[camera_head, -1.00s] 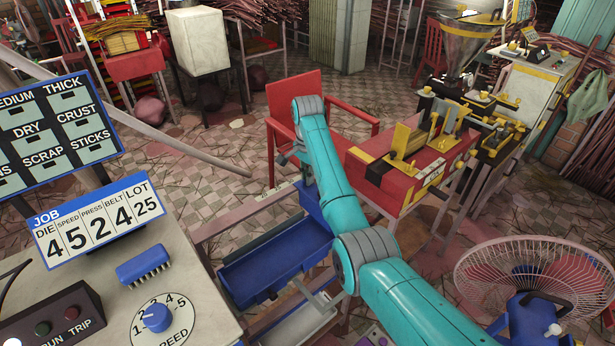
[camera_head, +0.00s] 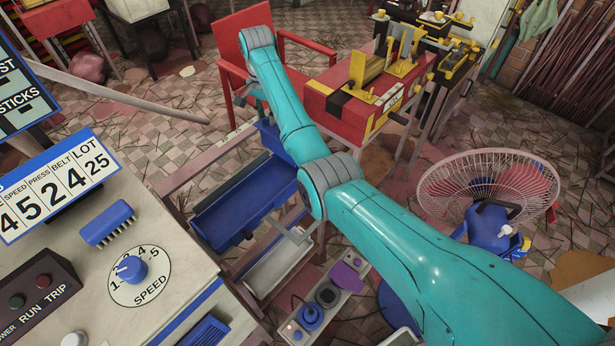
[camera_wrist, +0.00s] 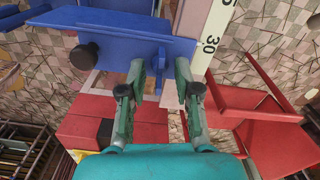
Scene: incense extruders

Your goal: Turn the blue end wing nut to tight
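A blue end piece (camera_wrist: 125,32), a long plate, lies across the top of the wrist view, with a round black knob (camera_wrist: 84,57) on its left part. A small narrow blue part (camera_wrist: 160,84) sticks out below the plate between my fingers; it looks like the wing nut, but its shape is partly unclear. My gripper (camera_wrist: 161,66) is open, one finger on each side of this part, with gaps visible. I cannot tell whether a fingertip touches the plate.
A pale ruler strip (camera_wrist: 207,30) marked 30 runs beside the right finger. A red chair (camera_wrist: 262,120) stands at the right in the wrist view. In the head view, a red bench (camera_head: 350,108) with yellow fittings and a fan (camera_head: 488,190) stand right of my arm.

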